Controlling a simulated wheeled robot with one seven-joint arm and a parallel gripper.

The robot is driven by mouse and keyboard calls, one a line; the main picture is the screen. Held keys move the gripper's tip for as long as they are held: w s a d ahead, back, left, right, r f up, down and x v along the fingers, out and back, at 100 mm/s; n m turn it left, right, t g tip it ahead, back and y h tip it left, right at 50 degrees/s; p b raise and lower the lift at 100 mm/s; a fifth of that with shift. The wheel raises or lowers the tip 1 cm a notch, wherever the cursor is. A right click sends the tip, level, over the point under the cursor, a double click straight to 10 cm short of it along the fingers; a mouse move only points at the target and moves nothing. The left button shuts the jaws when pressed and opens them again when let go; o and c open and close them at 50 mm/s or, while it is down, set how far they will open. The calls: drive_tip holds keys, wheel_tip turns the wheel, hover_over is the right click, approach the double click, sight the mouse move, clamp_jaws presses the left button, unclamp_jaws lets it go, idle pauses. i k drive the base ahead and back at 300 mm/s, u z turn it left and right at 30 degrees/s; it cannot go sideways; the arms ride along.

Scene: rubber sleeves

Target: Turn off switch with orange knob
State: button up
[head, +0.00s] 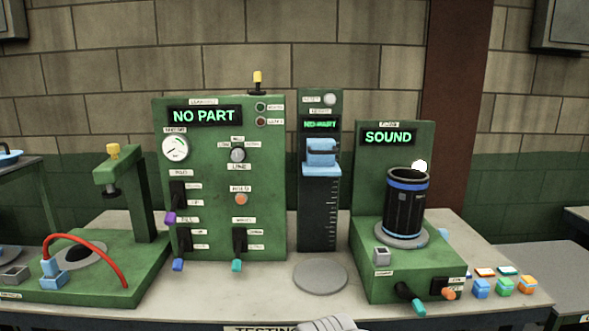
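The switch with the orange knob (449,294) is on the front right of the green base of the right-hand machine (385,268), whose screen reads SOUND. Its knob sticks out low from a dark switch body, beside small labels too small to read surely. A teal-knobbed switch (416,306) is on the same front face, to its left. A pale grey ribbed part at the bottom edge (332,324) appears to be part of my gripper or wrist. It is below and left of the orange knob and apart from it. Its fingers are out of the picture.
A black sleeve with blue bands (406,208) stands on the right machine. The middle panel (210,130) has purple, blue and teal switch knobs and an orange button (241,199). Small coloured blocks (505,286) lie at the right. A round grey plate (320,276) is at the front centre.

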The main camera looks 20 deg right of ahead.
sight(447, 293)
drive_tip(key=z, duration=1.45)
drive_tip(key=k, duration=0.65)
drive_tip(key=u, duration=0.45)
drive_tip(key=i, duration=1.2)
drive_tip(key=u, duration=0.4)
